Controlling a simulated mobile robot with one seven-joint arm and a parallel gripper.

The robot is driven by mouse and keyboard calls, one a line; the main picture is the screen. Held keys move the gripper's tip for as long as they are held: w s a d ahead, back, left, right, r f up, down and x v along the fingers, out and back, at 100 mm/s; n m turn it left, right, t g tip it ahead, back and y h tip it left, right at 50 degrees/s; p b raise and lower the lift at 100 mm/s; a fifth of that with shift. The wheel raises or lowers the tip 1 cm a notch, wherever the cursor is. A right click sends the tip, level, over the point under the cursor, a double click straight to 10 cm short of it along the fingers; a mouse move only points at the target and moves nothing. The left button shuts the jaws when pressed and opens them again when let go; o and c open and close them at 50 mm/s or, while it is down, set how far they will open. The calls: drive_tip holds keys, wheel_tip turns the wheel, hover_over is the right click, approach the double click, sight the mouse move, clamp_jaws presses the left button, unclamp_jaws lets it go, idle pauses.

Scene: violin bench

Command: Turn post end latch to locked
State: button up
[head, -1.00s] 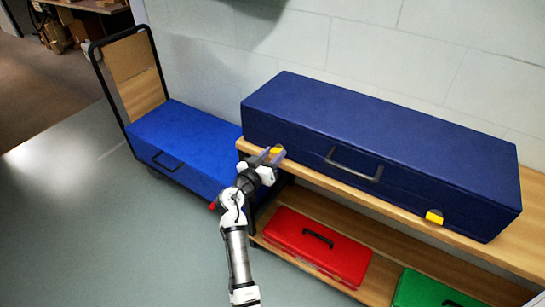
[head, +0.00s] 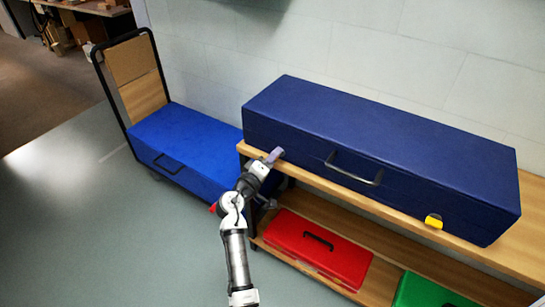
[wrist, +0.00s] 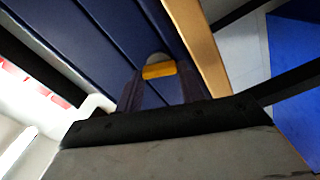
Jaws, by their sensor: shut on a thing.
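The long dark blue case (head: 380,150) lies shut on the wooden bench top. My gripper (head: 275,155) is at the left end of its front face. In the wrist view, my gripper (wrist: 160,84) has its two fingers on either side of a small latch with a yellow bar (wrist: 158,70) and a pale rounded part behind it. The gripper is shut on this latch; in the head view the fingers hide it. A second yellow latch (head: 433,221) shows at the right end of the same front face.
A black handle (head: 354,170) juts from the case front between the latches. A red case (head: 315,248) and a green case (head: 432,290) lie on the lower shelf. A trolley (head: 98,75) with a bright blue case (head: 190,140) stands left. The floor in front is clear.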

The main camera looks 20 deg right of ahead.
drive_tip(key=shift+n+p, duration=0.8)
drive_tip(key=shift+n, duration=1.2)
drive_tip(key=shift+f, duration=0.1)
drive_tip(key=o, duration=1)
